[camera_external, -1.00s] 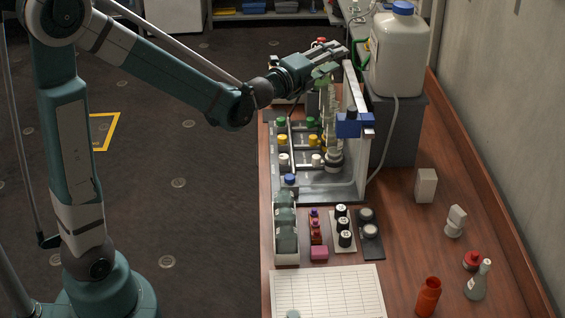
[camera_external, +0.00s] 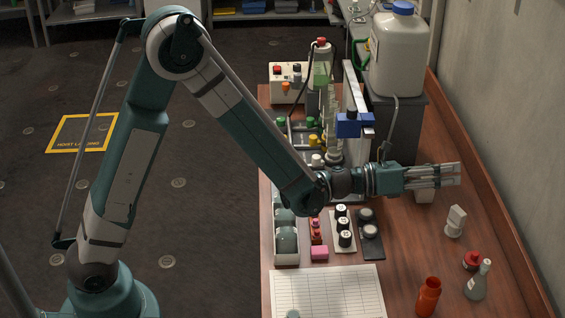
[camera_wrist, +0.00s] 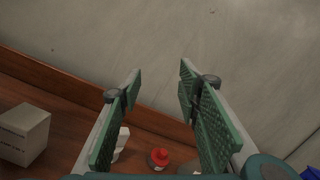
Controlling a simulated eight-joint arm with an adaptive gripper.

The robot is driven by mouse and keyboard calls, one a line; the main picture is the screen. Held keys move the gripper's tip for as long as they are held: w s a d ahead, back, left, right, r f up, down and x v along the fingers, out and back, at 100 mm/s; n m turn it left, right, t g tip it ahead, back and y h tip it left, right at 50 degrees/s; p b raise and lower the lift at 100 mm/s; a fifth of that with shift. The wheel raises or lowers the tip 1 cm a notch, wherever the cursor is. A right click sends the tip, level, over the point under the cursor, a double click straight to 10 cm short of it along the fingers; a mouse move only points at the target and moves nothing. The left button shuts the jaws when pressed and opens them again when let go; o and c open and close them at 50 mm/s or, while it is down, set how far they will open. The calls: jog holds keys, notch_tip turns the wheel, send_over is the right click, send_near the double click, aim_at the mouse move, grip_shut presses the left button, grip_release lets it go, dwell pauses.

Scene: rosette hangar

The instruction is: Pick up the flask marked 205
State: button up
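A grey-green conical flask (camera_external: 477,282) with a pale stopper stands at the front right of the bench; no number can be read on it. My gripper (camera_external: 458,174) is held level above the bench's right side, pointing right toward the wall, behind and above the flask. In the wrist view my gripper (camera_wrist: 160,72) has its two green pads well apart with nothing between them. A pale shape at the bottom edge of the wrist view may be the flask top, but I cannot tell.
A red-capped item (camera_external: 472,260) sits beside the flask, with an orange bottle (camera_external: 428,297) to its left. A white box (camera_wrist: 22,134) is near my gripper. The rack (camera_external: 355,150) and large jug (camera_external: 398,55) stand farther back.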

aim_at(486, 264)
jog(key=s+d+f+m+g, duration=0.1)
jog(key=s+f+m+g, duration=0.1)
jog(key=s, duration=0.5)
jog(key=s+d+f+m+g+y+b, duration=0.1)
jog(key=s+f+m+g, duration=0.1)
jog(key=s+f+m, duration=0.2)
jog(key=s+d+f+m+g+y, duration=0.1)
jog(key=s+f+m+g, duration=0.1)
jog(key=s+f, duration=0.6)
jog(key=shift+s+d+f+m+b, duration=0.1)
jog(key=shift+s+d+m+b, duration=0.1)
jog(key=shift+s+m, duration=0.2)
jog(key=shift+s+d+m+b, duration=0.1)
jog(key=shift+s+m+b, duration=0.05)
jog(key=shift+s+m, duration=0.2)
jog(key=shift+b+x, duration=0.45)
jog(key=shift+x, duration=2)
jog(key=shift+s, duration=0.1)
grip_shut()
jog(key=shift+r+p, duration=1.3)
jog(key=shift+r, duration=3.75)
